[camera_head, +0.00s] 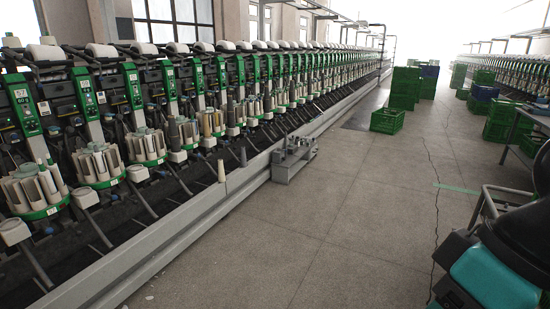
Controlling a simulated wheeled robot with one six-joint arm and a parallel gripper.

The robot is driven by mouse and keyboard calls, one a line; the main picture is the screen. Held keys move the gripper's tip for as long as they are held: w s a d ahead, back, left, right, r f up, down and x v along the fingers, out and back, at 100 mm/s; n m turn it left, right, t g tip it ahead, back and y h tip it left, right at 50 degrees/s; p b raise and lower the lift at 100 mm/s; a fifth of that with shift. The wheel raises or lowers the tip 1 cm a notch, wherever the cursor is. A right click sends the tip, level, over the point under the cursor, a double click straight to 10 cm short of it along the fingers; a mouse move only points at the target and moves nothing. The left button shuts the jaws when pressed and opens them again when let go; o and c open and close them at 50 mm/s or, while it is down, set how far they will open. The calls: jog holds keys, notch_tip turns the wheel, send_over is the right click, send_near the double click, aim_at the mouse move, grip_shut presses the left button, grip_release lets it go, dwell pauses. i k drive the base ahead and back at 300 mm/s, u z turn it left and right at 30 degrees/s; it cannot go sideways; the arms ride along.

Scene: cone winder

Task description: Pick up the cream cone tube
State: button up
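A small, narrow cream cone tube (221,171) stands upright near the front ledge of the winding machine, left of the picture's middle. Another pale cone (206,124) stands higher up on the machine, among darker grey cones (173,132). I cannot tell from this distance exactly what the lower tube rests on. My gripper is not in view.
The winder (110,170) runs along the left behind a low grey rail (165,245). A grey stand (294,160) juts into the aisle. Green crates (387,121) stand farther back. A teal and black body (495,275) fills the lower right. The middle floor is clear.

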aim_at(222, 178)
jog(key=i, duration=2.1)
jog(key=u, duration=0.55)
jog(key=i, duration=2.15)
jog(key=u, duration=1.1)
jog(key=i, duration=1.25)
jog(key=u, duration=0.45)
